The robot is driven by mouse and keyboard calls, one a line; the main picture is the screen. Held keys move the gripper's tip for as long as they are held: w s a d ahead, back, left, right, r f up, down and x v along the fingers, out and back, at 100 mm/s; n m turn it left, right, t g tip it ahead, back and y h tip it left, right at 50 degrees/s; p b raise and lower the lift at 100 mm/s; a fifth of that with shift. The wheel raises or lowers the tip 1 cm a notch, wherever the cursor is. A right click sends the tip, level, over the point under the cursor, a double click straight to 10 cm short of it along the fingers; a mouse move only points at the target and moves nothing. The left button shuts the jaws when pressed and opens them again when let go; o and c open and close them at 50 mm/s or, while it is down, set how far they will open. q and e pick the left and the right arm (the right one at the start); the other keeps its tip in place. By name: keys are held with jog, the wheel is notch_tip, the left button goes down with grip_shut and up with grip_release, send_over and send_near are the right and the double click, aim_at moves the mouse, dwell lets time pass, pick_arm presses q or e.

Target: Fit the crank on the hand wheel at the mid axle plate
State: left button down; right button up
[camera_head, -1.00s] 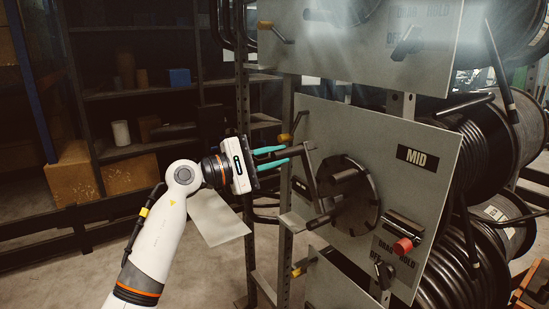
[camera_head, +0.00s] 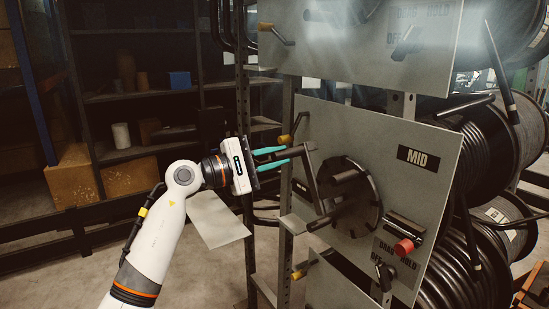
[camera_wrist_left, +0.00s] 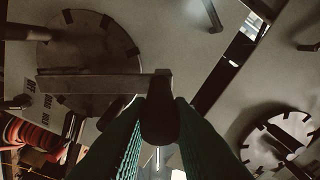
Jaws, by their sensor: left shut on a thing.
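My left gripper (camera_head: 286,156) is shut on the grip of the dark crank (camera_head: 311,177), in front of the MID axle plate (camera_head: 317,119). The crank arm slopes down from the teal fingers across the left side of the dark round hand wheel (camera_head: 366,193). In the left wrist view the crank arm (camera_wrist_left: 90,86) reaches left from the fingers (camera_wrist_left: 158,150) across the notched hand wheel (camera_wrist_left: 118,42). I cannot tell whether the crank's far end touches the wheel. My right gripper is not in view.
Black hose reels (camera_head: 490,150) stand at the right. Shelves (camera_head: 140,95) stand behind left.

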aim_at(303, 150)
pick_arm(q)
jog(key=shift+r+b, duration=0.1)
jog(key=shift+b, duration=0.65)
dwell(0.6)
jog(key=shift+b+x, duration=0.45)
jog(key=shift+x, duration=1.6)
jog(key=c, duration=1.2)
grip_release()
jog(key=shift+w, duration=0.15)
jog(key=shift+f, duration=0.3)
jog(key=shift+a, duration=0.4)
jog(key=b+v, duration=0.3)
jog(key=v, duration=0.8)
jog(key=shift+s, duration=0.2)
jog(key=shift+r, duration=0.1)
